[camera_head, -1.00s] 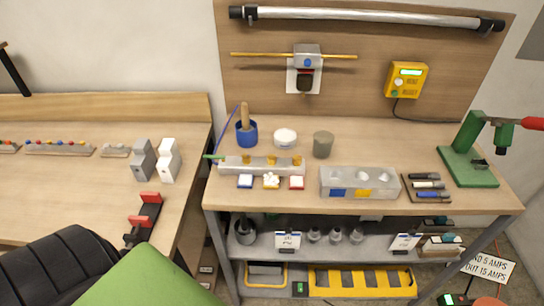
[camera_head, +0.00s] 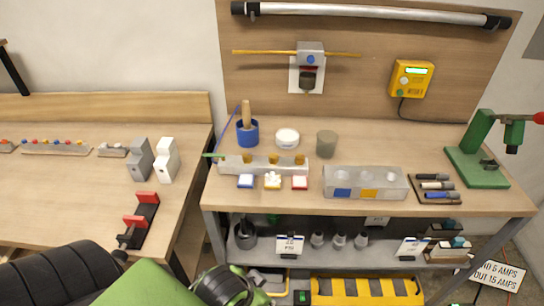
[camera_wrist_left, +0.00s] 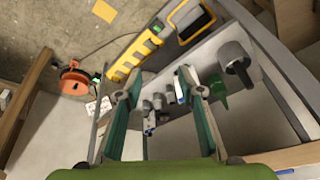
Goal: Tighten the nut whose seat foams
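A pale manifold block (camera_head: 235,167) lies on the bench, with several brass nuts (camera_head: 273,160) along its top and a green stub at its left end. Blue, yellow and red-edged tiles lie in front of it. A white clump (camera_head: 272,177) shows at the yellow tile, below the middle nut; I cannot tell whether it is foam. A blue pot (camera_head: 247,134) with a wooden-handled tool stands behind the block. My left gripper (camera_wrist_left: 158,84) is open and empty in the left wrist view, above the lower-shelf area. My right gripper is not in view.
A white tub (camera_head: 287,138), a grey cup (camera_head: 326,144), a grey block with coloured squares (camera_head: 365,182), a pen tray (camera_head: 435,188) and a green press (camera_head: 480,165) occupy the bench. The lower shelf (camera_head: 340,255) holds fittings and cards. A red-black clamp (camera_head: 140,220) is left.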

